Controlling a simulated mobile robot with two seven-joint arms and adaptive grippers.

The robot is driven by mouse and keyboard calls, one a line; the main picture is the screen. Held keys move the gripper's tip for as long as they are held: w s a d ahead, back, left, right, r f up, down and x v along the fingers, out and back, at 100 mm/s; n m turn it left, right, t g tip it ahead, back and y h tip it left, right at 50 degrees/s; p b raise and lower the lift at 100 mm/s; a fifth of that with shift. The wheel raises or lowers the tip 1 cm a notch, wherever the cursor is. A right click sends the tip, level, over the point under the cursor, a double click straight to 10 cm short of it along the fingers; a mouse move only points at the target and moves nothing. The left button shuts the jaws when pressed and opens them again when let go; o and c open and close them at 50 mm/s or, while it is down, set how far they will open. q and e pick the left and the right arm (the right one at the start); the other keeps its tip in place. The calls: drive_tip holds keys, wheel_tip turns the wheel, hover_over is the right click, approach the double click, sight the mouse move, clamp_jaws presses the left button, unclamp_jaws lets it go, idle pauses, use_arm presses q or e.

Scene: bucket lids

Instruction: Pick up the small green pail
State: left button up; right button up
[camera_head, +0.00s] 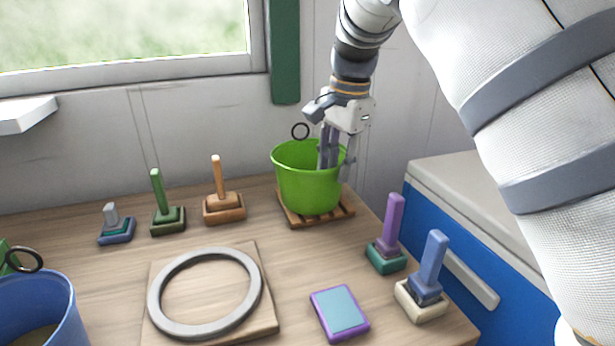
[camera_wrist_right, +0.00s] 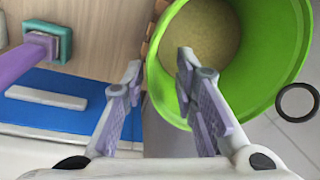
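The small green pail (camera_head: 308,185) stands upright on a slatted wooden trivet (camera_head: 338,211) at the back right of the table. It has a dark ring on its far rim. My right gripper (camera_head: 336,168) points down at the pail's right side, fingers apart. In the right wrist view, the pail's green wall (camera_wrist_right: 262,85) lies between the spread fingers of my right gripper (camera_wrist_right: 160,63). One finger is over the pail's inside and the other is outside the rim. A gap shows beside the wall; any contact is unclear. My left gripper is not in view.
A blue bucket (camera_head: 48,300) stands at the front left. A grey ring (camera_head: 158,318) lies on a square board in the middle. Several peg stands line the table's back and right side, including a purple one (camera_head: 393,220). A blue cabinet (camera_head: 440,225) stands right.

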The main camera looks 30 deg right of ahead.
sight(329, 208)
drive_tip(key=f, duration=0.6)
drive_tip(key=shift+w+a, duration=0.1)
drive_tip(key=shift+w, duration=0.2)
clamp_jaws()
drive_tip(key=shift+r, duration=0.1)
